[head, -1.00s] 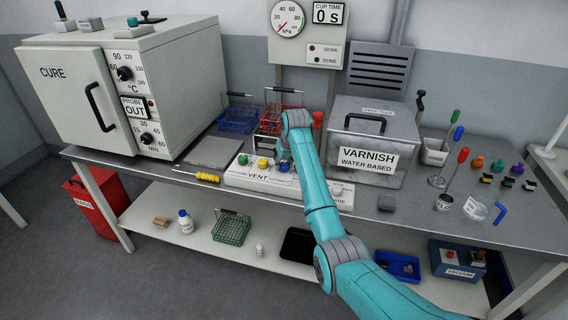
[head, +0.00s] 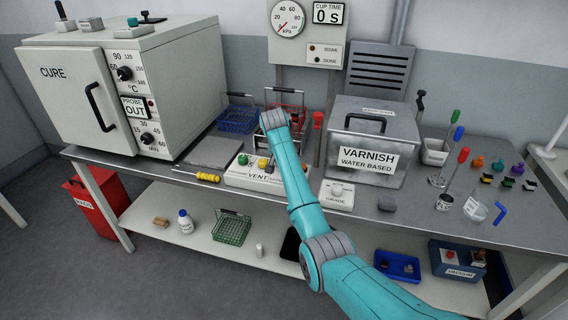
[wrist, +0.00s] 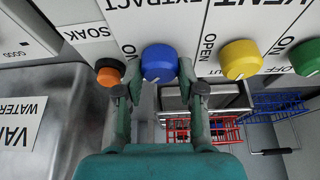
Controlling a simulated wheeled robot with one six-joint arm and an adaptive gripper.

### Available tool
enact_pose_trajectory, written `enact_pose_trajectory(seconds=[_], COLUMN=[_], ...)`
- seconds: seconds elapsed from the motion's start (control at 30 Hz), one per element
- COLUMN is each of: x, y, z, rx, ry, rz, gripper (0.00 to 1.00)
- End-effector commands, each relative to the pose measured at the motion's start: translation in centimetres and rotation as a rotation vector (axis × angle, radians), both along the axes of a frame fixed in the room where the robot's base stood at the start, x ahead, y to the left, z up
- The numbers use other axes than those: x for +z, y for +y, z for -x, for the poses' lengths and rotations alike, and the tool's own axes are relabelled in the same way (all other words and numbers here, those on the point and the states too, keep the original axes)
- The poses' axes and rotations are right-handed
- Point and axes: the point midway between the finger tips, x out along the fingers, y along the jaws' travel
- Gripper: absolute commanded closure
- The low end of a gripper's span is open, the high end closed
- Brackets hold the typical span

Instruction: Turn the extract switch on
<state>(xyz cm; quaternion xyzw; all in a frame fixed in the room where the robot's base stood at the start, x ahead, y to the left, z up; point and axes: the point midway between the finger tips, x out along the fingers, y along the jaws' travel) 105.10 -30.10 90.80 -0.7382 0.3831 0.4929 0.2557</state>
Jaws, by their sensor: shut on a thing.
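In the wrist view the blue knob (wrist: 159,62) sits beside the word EXTRACT on the white panel (wrist: 125,22). My gripper (wrist: 158,75) has one finger on each side of this knob and is shut on it. A pale mark shows on the knob's lower edge; the setting it points to cannot be told. The ON label beside it is partly covered. In the head view the panel (head: 240,179) lies at the bench front, and my arm hides the gripper and the blue knob.
An orange knob (wrist: 110,72) marked SOAK is close on one side; a yellow knob (wrist: 240,59) and a green knob (wrist: 305,57) are on the other. Red (wrist: 178,131) and blue (wrist: 275,104) wire baskets are nearby. The varnish box (head: 372,150) stands right of my arm.

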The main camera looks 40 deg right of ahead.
Motion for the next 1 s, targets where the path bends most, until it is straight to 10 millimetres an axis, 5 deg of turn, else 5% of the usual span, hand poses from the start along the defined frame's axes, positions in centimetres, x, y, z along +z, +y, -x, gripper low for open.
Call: enact_pose_trajectory(seconds=[1.0], x=[0.0], y=[0.08], z=[-0.09], rx=[-0.803], ry=[0.002], rz=[-0.001], gripper=[0.96])
